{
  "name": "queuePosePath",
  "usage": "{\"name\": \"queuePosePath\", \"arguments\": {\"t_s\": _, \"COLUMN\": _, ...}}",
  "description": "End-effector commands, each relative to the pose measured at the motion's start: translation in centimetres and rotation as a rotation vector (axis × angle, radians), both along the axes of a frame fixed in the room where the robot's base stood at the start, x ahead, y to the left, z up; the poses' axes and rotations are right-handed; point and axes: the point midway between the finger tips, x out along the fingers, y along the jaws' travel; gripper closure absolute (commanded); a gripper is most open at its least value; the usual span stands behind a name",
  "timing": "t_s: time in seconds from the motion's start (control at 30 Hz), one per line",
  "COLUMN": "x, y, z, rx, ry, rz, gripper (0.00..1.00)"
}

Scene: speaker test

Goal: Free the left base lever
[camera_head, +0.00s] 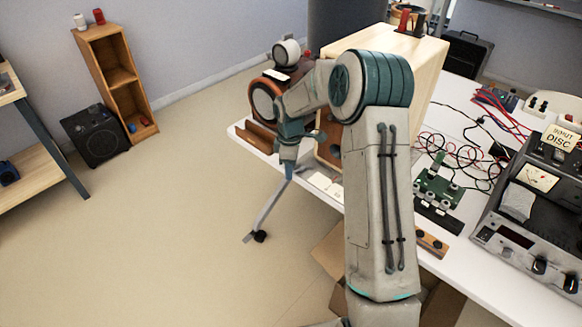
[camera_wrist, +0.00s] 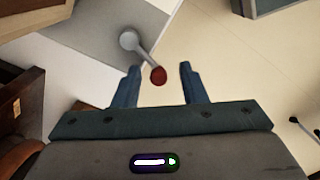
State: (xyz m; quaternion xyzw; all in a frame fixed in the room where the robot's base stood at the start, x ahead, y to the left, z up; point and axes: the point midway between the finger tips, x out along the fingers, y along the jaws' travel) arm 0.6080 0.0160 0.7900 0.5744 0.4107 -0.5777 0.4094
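In the wrist view a lever shows a grey round end (camera_wrist: 128,40), a thin shaft and a red knob (camera_wrist: 158,76). My gripper (camera_wrist: 160,80) is open, and the red knob appears between its two fingertips. I cannot tell the depth between knob and fingers, but no grip on it shows. In the head view my gripper (camera_head: 288,170) points down beside the front of the large wooden speaker cabinet (camera_head: 400,75), at the table's left end. I cannot make out the lever in the head view.
The white table (camera_head: 470,265) carries a green circuit board (camera_head: 437,188), loose red and black wires, and a test instrument (camera_head: 530,225). A cardboard box (camera_head: 330,250) lies below. A wooden shelf (camera_head: 105,65) and black speaker (camera_head: 97,135) stand far left. The floor between is clear.

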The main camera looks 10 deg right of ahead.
Motion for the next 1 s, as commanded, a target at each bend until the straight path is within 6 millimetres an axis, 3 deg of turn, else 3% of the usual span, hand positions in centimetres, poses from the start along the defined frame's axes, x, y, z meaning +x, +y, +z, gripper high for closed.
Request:
{"name": "queuePosePath", "arguments": {"t_s": 0.6, "x": 0.1, "y": -0.3, "z": 11.9, "rx": -0.001, "ry": -0.002, "rz": -0.007, "gripper": 0.62}}
{"name": "queuePosePath", "arguments": {"t_s": 0.8, "x": 0.0, "y": -0.4, "z": 13.3, "rx": 0.000, "ry": 0.002, "rz": -0.007, "gripper": 0.62}}
{"name": "queuePosePath", "arguments": {"t_s": 1.0, "x": 0.0, "y": -0.3, "z": 13.4, "rx": -0.001, "ry": 0.003, "rz": -0.007, "gripper": 0.62}}
